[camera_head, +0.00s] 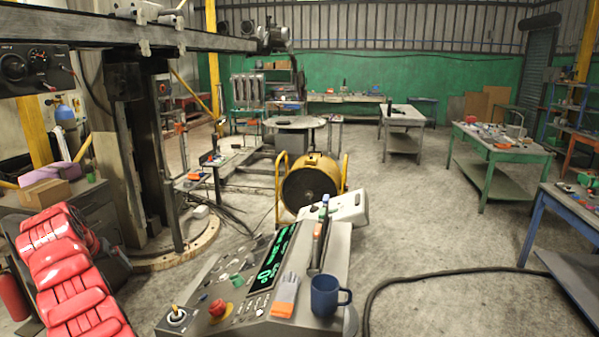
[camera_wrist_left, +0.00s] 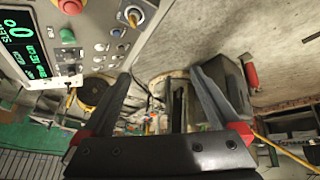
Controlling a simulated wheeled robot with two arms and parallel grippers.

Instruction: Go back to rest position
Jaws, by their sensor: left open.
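My left arm (camera_head: 62,262), with red padded segments, comes in from the lower left in the head view, beside the control console (camera_head: 338,262). My left gripper shows in the left wrist view (camera_wrist_left: 160,73), its two dark fingers spread apart with nothing between them. The console shows at the upper left of that view, apart from the fingers. In the head view the hand itself is hard to make out behind the red segments. My right gripper is in neither view.
A cabinet with a cardboard box (camera_head: 45,194) stands left.

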